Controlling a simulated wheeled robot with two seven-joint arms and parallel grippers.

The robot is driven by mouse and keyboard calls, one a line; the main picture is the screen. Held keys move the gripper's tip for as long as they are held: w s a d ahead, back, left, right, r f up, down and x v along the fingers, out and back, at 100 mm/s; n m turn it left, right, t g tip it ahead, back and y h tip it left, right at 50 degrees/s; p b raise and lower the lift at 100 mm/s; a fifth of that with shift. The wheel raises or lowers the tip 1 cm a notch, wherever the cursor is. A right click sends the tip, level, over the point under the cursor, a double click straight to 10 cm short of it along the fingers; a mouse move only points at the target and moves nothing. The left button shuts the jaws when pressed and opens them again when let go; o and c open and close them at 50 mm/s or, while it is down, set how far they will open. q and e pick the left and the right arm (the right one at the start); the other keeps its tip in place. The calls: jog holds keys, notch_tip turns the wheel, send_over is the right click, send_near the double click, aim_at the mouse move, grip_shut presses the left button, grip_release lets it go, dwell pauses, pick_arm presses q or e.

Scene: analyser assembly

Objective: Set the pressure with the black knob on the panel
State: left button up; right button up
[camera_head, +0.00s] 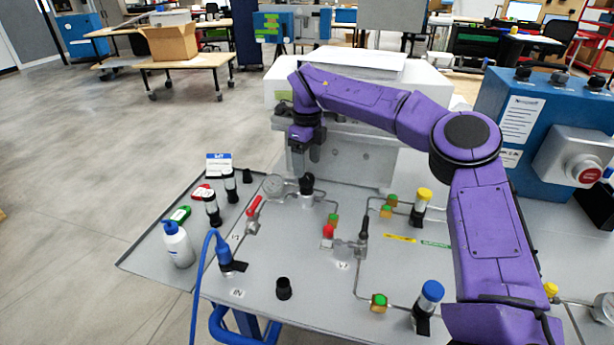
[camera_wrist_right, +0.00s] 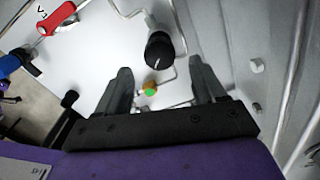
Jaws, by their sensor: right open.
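My right gripper (camera_head: 307,164) is just above the knob, pointing down, and is open. In the right wrist view the knob (camera_wrist_right: 160,50) has a white mark on its top. It lies in line with the gap between the open fingertips (camera_wrist_right: 159,68), a little past them. The fingers do not appear to touch it. The gauge's reading is too small to tell. My left gripper is not in view.
A red-handled valve (camera_head: 254,208) is left of the knob, with another red valve (camera_head: 328,234) in front. Thin metal pipes join fittings with green tops (camera_head: 333,219). A white-grey machine (camera_head: 345,155) stands close behind the knob. Bottles (camera_head: 178,245) stand at the panel's left.

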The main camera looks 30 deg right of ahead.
aim_at(307, 176)
notch_tip(307, 176, down, 4)
jog(key=shift+f, duration=0.1)
jog(key=c, duration=1.1)
jog(key=shift+o, duration=0.2)
jog(key=m, duration=0.3)
jog(key=shift+b, duration=0.4)
jog(key=o, duration=1.1)
jog(key=shift+c, duration=0.2)
notch_tip(307, 176, up, 11)
jog(key=shift+p, duration=0.4)
